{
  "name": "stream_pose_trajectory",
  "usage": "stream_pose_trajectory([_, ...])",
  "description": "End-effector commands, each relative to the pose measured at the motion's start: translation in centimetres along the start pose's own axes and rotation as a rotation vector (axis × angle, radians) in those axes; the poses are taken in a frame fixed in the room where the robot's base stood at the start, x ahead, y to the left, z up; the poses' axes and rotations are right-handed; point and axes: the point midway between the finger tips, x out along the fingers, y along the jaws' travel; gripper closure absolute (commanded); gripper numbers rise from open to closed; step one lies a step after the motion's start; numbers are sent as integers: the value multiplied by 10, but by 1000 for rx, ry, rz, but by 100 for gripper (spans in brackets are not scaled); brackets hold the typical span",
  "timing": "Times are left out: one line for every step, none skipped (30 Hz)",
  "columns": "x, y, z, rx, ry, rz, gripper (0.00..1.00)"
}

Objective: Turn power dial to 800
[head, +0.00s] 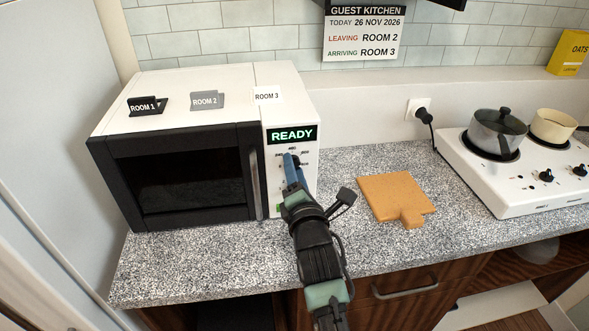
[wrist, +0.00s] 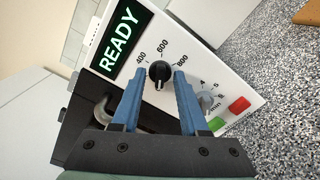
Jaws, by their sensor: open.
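The white microwave (head: 288,82) stands on the counter, its display (head: 292,134) reading READY. The black power dial (wrist: 159,72) is on its control panel, with 400, 600 and 800 printed around it. A small pale mark shows on the dial, but I cannot tell clearly which number it points to. My gripper (wrist: 158,76) is open, with one blue finger on each side of the dial; I cannot tell whether they touch it. In the head view my gripper (head: 291,160) is in front of the panel and hides most of the dial.
A grey timer dial (wrist: 207,101), a red button (wrist: 240,104) and a green button (wrist: 216,124) are close to my right finger in the wrist view. The door handle (head: 254,170) is left of the panel. A wooden board (head: 393,196) and a hob (head: 470,170) are to the right.

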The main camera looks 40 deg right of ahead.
Motion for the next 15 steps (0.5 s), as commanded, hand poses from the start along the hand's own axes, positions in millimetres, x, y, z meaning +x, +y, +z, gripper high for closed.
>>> stream_pose_trajectory([0,0,0,0,0,0,56])
stream_pose_trajectory([0,0,0,0,0,0,56])
stream_pose_trajectory([0,0,0,0,0,0,56])
stream_pose_trajectory([0,0,0,0,0,0,56])
stream_pose_trajectory([0,0,0,0,0,0,56])
stream_pose_trajectory([0,0,0,0,0,0,63])
stream_pose_trajectory([0,0,0,0,0,0,69])
stream_pose_trajectory([0,0,0,0,0,0,74])
stream_pose_trajectory([0,0,0,0,0,0,81])
stream_pose_trajectory([0,0,0,0,0,0,87])
stream_pose_trajectory([0,0,0,0,0,0,92])
stream_pose_trajectory([0,0,0,0,0,0,99])
stream_pose_trajectory([0,0,0,0,0,0,100])
stream_pose_trajectory([0,0,0,0,0,0,100])
stream_pose_trajectory([0,0,0,0,0,0,100])
